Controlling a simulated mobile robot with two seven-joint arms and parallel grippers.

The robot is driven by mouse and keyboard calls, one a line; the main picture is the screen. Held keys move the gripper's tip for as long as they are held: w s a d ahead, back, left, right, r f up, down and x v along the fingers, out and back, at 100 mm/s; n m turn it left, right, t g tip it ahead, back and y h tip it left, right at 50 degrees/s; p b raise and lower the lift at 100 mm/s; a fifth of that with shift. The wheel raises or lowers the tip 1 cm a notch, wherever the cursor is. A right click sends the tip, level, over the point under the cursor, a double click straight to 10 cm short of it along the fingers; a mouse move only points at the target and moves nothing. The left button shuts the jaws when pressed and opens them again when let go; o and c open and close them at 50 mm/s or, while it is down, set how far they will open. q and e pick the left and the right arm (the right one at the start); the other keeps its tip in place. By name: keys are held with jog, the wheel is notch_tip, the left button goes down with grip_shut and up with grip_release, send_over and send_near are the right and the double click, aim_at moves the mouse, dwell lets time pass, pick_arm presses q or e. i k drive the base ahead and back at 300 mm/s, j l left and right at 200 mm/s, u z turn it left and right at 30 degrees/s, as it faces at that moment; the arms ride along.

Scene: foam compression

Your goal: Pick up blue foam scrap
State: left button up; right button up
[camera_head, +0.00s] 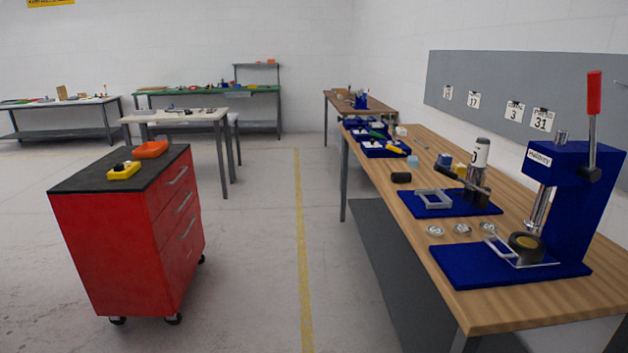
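Several small pieces lie on the wooden bench (490,298) at the right. A dark blue block (445,159) lies near the middle of the bench, beside a yellow piece (460,169). A smaller light blue piece (413,161) lies to its left, near the blue trays. Both are small in the picture, and I cannot tell which of them is the foam scrap. Neither of my grippers shows in the head view.
A blue lever press (578,200) stands at the bench's near end. A second blue-based fixture (450,207) stands behind it, with several metal discs between. A black piece (401,177) lies near the left edge. A red drawer cart (120,245) stands left; the floor between is clear.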

aim_at(413, 162)
jog(key=i+u, duration=0.15)
jog(key=i, duration=1.25)
jog(key=i+z, duration=0.25)
jog(key=i+j+z, duration=0.25)
jog(key=i, duration=0.25)
jog(key=i+j+z, duration=0.45)
jog(key=z, duration=0.2)
jog(key=i+j+z, duration=0.65)
jog(key=z, duration=0.2)
jog(key=i+j+z, duration=0.15)
jog(key=j+z, duration=0.6)
jog(key=j, duration=0.6)
jog(key=i, duration=0.05)
